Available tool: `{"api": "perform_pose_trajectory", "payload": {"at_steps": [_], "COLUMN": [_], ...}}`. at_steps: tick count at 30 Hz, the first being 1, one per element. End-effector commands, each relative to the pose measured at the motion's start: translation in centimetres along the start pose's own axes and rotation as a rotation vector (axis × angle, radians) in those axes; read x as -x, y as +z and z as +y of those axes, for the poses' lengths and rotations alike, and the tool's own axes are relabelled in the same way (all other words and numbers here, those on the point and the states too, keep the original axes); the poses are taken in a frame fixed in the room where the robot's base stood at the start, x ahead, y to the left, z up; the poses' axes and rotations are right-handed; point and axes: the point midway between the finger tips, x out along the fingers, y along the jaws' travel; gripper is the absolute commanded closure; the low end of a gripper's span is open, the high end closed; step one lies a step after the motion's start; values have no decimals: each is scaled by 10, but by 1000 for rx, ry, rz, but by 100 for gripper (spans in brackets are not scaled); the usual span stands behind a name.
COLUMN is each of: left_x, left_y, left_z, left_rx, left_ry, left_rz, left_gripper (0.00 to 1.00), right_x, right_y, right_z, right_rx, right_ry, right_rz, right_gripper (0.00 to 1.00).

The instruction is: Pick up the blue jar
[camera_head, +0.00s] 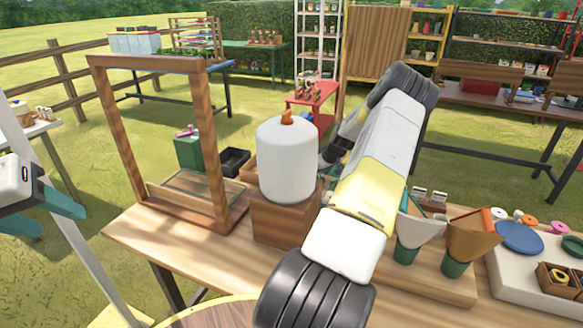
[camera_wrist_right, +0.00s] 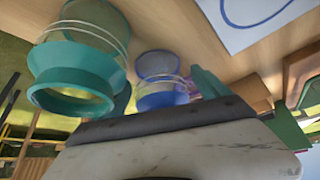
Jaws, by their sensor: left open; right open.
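The blue jar (camera_wrist_right: 160,78) shows in the right wrist view as a clear vessel with a blue rim, tilted in the picture. A larger teal-rimmed jar (camera_wrist_right: 85,65) is left of it. My right gripper (camera_wrist_right: 163,86) is open, with teal fingers on either side of the blue jar; I cannot tell whether they touch it. My left gripper (camera_head: 48,215) is open and empty at the left edge, away from the table.
The white candle (camera_head: 288,160) stands on a wooden block (camera_head: 287,222) on the table. A wooden frame (camera_head: 216,150) is left of it. Wrapped green pots (camera_head: 405,250), a blue plate (camera_head: 519,237) and small trays fill the right side. Open grass lies at left.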

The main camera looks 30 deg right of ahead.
Motion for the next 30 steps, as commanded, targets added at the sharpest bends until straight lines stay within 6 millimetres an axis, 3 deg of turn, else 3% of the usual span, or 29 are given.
{"api": "perform_pose_trajectory", "payload": {"at_steps": [8,20,30], "left_x": [0,0,0], "left_y": [0,0,0], "left_z": [0,0,0], "left_rx": [0,0,0], "left_ry": [0,0,0], "left_rz": [0,0,0], "left_gripper": [48,48,48], "right_x": [-6,-5,4], "right_y": [0,0,-6], "right_z": [0,0,1], "right_rx": [0,0,1], "right_ry": [1,0,3], "right_rz": [0,0,3], "right_gripper": [15,89,91]}}
